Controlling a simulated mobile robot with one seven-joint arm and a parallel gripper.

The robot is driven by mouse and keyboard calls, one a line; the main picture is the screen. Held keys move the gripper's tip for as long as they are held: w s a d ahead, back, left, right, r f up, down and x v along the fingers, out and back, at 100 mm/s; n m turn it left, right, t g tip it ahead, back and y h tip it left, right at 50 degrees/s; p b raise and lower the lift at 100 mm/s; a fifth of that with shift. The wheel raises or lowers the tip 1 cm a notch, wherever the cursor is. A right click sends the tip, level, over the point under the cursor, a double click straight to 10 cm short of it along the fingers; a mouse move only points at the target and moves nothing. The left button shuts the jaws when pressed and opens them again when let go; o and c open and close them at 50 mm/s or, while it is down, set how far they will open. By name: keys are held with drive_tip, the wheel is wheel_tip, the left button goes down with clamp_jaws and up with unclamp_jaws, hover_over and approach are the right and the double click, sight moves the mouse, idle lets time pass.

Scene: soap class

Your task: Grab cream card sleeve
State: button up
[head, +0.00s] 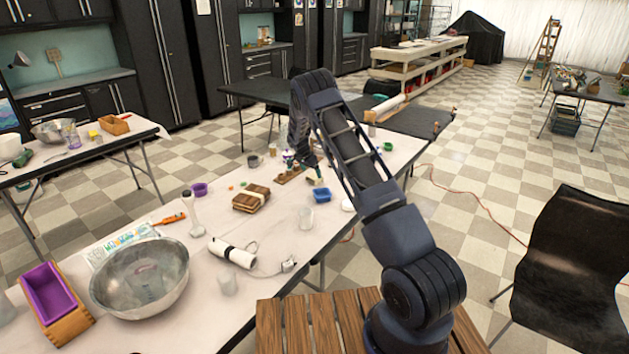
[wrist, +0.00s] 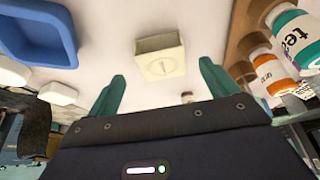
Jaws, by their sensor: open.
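The sleeve shows between and just beyond the fingertips, with nothing held. I cannot tell how far above the table the fingers are. In the head view my arm reaches over the long table and I cannot make out the sleeve there.
A blue mould (wrist: 40,28) and white pieces lie left of the sleeve. A wooden rack (wrist: 243,30) with labelled bottles (wrist: 297,40) stands close on its right. In the head view, a brown block stack (head: 251,198) and a steel bowl (head: 140,277) stand nearer on the table.

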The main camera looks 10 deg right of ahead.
sight(313, 176)
drive_tip(key=shift+x, duration=2.65)
drive_tip(key=shift+a, duration=0.15)
drive_tip(key=c, duration=1)
